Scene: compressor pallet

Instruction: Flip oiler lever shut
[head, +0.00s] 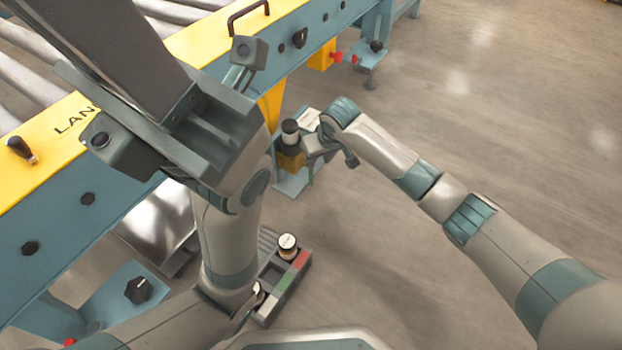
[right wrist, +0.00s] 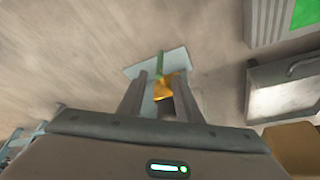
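The oiler (head: 290,138), with a dark cap, pale band and yellow body, stands on a blue-grey bracket beside the conveyor. A green lever (head: 310,172) hangs at its lower right. In the right wrist view the green lever (right wrist: 160,64) sticks up beyond the yellow body (right wrist: 163,88). My right gripper (head: 316,143) is at the oiler's right side, partly overlapping it. Its fingers (right wrist: 161,82) are apart, with the yellow part showing between them; contact cannot be told. My left gripper (head: 210,130) is large in the foreground over the conveyor edge; its fingertips are not clear.
The conveyor (head: 70,125), with rollers, yellow rail and protruding black knobs, fills the left. A dark tray (head: 270,300) with red and green sections and a small pale jar (head: 287,242) lies below. Open floor (head: 480,130) is on the right.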

